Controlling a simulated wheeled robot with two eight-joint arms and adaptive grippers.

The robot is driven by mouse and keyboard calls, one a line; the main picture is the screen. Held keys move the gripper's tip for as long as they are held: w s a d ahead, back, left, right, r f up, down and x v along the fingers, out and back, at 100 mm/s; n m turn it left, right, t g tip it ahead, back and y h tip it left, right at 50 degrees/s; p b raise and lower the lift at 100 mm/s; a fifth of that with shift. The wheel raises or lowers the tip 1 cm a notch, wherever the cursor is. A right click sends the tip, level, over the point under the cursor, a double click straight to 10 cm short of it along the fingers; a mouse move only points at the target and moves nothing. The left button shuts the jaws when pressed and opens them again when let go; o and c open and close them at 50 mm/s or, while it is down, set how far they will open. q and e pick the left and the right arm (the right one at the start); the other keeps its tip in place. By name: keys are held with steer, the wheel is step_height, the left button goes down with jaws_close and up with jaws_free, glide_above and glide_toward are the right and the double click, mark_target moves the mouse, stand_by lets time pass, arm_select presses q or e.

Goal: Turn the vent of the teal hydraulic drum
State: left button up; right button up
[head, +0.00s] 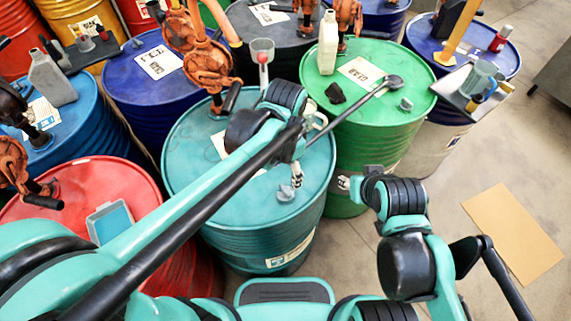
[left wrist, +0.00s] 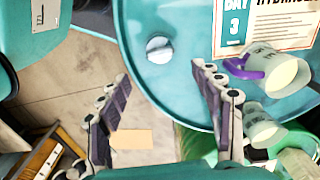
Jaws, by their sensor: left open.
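The teal hydraulic drum (head: 205,190) stands upright in the middle of the head view; its top also fills the upper part of the left wrist view (left wrist: 190,95). Its vent is a small grey round cap (head: 286,194) near the front of the lid, seen in the left wrist view as a pale slotted knob (left wrist: 159,49). My left gripper (head: 297,178) is over the lid close to the vent, partly hidden by my arm. In the left wrist view its fingers (left wrist: 160,76) are spread and empty, with the vent beyond the gap between the tips. My right gripper is not visible.
A paper label (left wrist: 265,25) lies on the teal lid, near a jug with a purple handle (left wrist: 245,67). A green drum (head: 365,125), a red drum (head: 75,195) and a blue drum (head: 155,95) crowd around. Open floor with a tan sheet (head: 513,233) is at right.

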arm_select(q)
step_height(320, 180, up, 3)
steer(key=shift+f, duration=0.15)
steer(key=shift+a, duration=0.1)
stand_by(0.4)
steer(key=s+a+n+t, duration=0.2)
steer(key=a+n, duration=0.3)
steer(key=a, duration=0.4)
steer(key=s+a+n+t, duration=0.2)
steer(key=a+n+t, duration=0.3)
steer(key=a, duration=0.4)
steer(key=shift+s+a+f+n, duration=0.3)
steer(key=shift+f+n, duration=0.1)
steer(key=shift+n, duration=0.3)
